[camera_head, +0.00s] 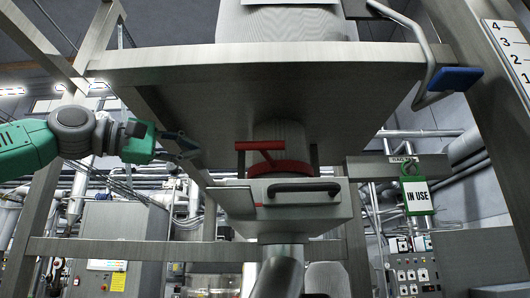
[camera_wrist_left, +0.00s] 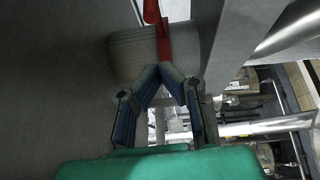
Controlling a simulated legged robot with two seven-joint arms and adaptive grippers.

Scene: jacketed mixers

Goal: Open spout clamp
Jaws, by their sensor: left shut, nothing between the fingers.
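The red spout clamp (camera_head: 283,169) wraps around the grey cylindrical spout (camera_head: 281,131) under the steel platform. Its red T-shaped handle (camera_head: 260,146) sticks out at the front left of the spout. My left gripper (camera_head: 190,147) is to the left of the handle, apart from it, under the platform's left part. In the left wrist view, the gripper's fingertips (camera_wrist_left: 161,68) meet with nothing between them. The red clamp (camera_wrist_left: 163,42) shows beyond the fingertips, against the spout (camera_wrist_left: 134,52), partly hidden by the fingers. My right gripper is not in view.
Below the clamp is a steel box (camera_head: 300,212) with a black handle (camera_head: 304,188) and a flat plate at its left. Frame posts stand to both sides. Air between gripper and handle looks clear.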

